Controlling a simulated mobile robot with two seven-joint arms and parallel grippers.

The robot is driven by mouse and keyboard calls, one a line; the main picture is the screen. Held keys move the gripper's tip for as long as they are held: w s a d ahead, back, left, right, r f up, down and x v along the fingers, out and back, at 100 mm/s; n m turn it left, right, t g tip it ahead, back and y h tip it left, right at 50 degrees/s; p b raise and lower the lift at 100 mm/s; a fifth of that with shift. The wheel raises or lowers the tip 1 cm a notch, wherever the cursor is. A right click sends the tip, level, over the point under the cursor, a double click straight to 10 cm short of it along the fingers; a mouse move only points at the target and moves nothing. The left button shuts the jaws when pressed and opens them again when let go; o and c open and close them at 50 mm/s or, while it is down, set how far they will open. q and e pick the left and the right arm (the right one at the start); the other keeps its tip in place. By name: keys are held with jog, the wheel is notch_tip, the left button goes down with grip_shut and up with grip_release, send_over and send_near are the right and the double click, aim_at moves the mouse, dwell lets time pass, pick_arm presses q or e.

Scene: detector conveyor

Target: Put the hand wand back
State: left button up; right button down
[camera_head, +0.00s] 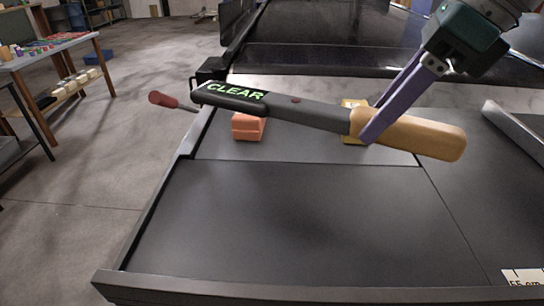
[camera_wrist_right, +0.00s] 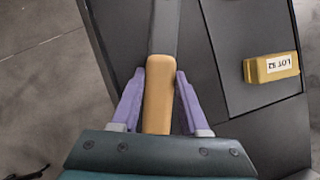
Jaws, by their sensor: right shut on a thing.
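The hand wand (camera_head: 310,113) is a long dark grey paddle with a tan handle and green "CLEAR" lettering near its far end. My right gripper (camera_head: 366,122) is shut on it near where the handle meets the grey shaft. The wand appears raised above the dark table, lying across the view with its paddle end to the left. In the right wrist view, the tan handle (camera_wrist_right: 158,98) lies between the two purple fingers of the gripper (camera_wrist_right: 160,76), and the grey shaft runs out of the top. My left gripper is not in view.
The yellow block shows a "LOT" label in the wrist view (camera_wrist_right: 271,68). A red-ended handle (camera_head: 161,99) sticks out at left. The table's front is clear.

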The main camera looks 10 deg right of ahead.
send_over(340, 227)
jog(key=s+d, duration=0.1)
notch_tip(340, 227, down, 13)
jog(key=shift+d+f, duration=0.1)
jog(key=shift+d, duration=0.05)
jog(key=shift+f+b, duration=0.45)
jog(key=shift+f, duration=1.7)
jog(key=shift+f, duration=0.15)
jog(key=shift+c, duration=2.1)
grip_release()
